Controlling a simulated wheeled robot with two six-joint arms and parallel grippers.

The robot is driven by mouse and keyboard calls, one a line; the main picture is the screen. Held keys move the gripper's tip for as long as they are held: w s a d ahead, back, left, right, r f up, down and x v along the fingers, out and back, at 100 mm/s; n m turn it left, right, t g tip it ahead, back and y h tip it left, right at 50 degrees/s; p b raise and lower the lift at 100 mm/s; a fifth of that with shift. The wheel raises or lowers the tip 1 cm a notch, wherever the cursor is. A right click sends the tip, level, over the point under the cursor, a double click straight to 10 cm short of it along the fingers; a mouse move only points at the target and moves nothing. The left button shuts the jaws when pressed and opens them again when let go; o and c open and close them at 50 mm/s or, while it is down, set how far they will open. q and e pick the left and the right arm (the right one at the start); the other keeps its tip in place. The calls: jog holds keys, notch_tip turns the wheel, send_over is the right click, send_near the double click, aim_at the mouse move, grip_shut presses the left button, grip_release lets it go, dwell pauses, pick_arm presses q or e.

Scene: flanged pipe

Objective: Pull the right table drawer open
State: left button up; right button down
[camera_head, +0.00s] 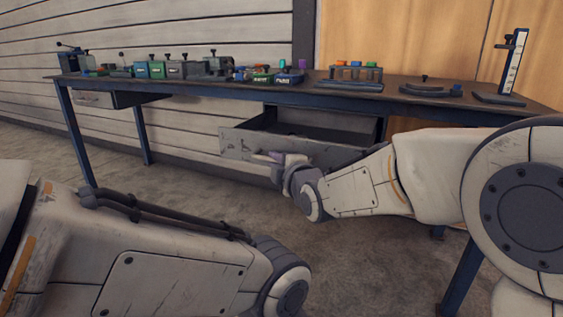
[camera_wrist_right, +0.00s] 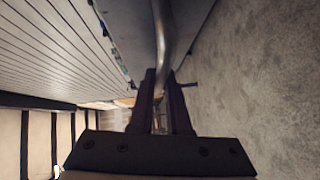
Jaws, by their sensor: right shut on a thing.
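The right table drawer (camera_head: 235,144) is under the middle-right part of the workbench in the head view. It stands pulled out, and its dark inside shows. My right gripper (camera_head: 268,158) is at the drawer's front. In the right wrist view my right gripper (camera_wrist_right: 160,95) has its two dark fingers shut around the metal bar handle (camera_wrist_right: 166,40), with the grey drawer front (camera_wrist_right: 135,30) behind it. In the head view the fingertips are small and the handle is mostly hidden. My left arm crosses the lower left, and its gripper is not visible.
The long workbench (camera_head: 205,85) carries several small boxes and fixtures, a rack (camera_head: 355,72) and an upright gauge (camera_head: 513,60). A left drawer (camera_head: 92,99) hangs under its left end. Blue table legs (camera_head: 75,138) stand on the floor. The floor before the bench is clear.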

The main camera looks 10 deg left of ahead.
jog(key=shift+s+f, duration=0.15)
jog(key=shift+s, duration=0.4)
jog(key=shift+w+d, duration=0.1)
jog(key=c, duration=0.9)
grip_release()
jog(key=shift+d, duration=0.15)
jog(key=shift+s+r, duration=0.25)
jog(key=shift+s, duration=0.15)
jog(key=shift+p+v, duration=1.5)
jog(key=shift+v, duration=3.3)
